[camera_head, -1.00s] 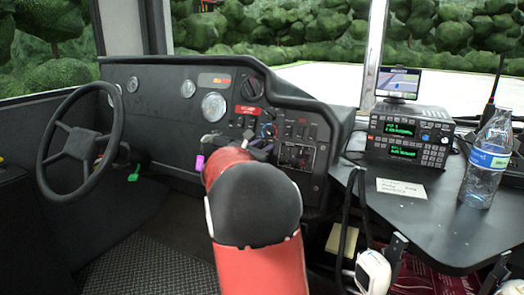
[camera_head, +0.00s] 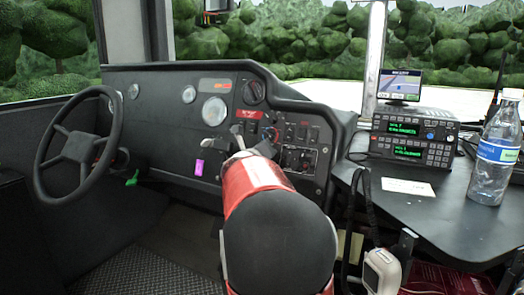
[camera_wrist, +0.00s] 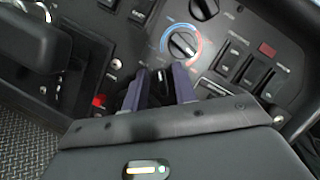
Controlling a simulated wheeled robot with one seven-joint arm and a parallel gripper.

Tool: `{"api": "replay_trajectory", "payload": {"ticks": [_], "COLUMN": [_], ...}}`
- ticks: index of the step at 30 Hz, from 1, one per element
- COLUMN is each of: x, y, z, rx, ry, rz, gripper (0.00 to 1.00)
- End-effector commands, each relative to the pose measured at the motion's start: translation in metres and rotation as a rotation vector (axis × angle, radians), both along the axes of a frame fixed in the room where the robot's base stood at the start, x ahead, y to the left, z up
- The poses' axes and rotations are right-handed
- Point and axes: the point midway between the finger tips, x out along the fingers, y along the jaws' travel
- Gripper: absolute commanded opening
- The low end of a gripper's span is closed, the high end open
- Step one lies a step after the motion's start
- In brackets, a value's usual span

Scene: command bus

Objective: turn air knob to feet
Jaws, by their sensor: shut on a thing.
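The dashboard (camera_head: 150,95) carries a heater control panel, which shows close up in the wrist view. My gripper (camera_wrist: 159,82) has its two dark purple fingers closed around the sides of a small black knob (camera_wrist: 160,88) with a pale pointer line. This looks like the air knob; its markings are hidden by the fingers. Just above it is a separate knob (camera_wrist: 183,45) with a blue-to-red ring, clear of the fingers. In the head view my gripper (camera_head: 243,140) reaches the panel, and my red arm hides part of it.
Rocker switches (camera_wrist: 247,65) lie right of the knobs, and another black knob (camera_wrist: 204,8) is above. The steering wheel (camera_head: 72,150) stands left. A side desk (camera_head: 430,215) at right holds a radio (camera_head: 410,135) and a water bottle (camera_head: 495,155).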

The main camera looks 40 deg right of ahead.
Motion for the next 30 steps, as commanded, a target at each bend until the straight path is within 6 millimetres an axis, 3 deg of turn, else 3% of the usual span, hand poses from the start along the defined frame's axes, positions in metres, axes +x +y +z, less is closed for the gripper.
{"api": "replay_trajectory", "payload": {"ticks": [15,30], "x": [0.0011,0.0013], "y": [0.0015,0.0017], "z": [0.0014,-0.0031], "rx": [-0.155,-0.216], "ry": [0.383,0.529], "rz": [0.151,0.208], "gripper": [0.05,0.05]}}
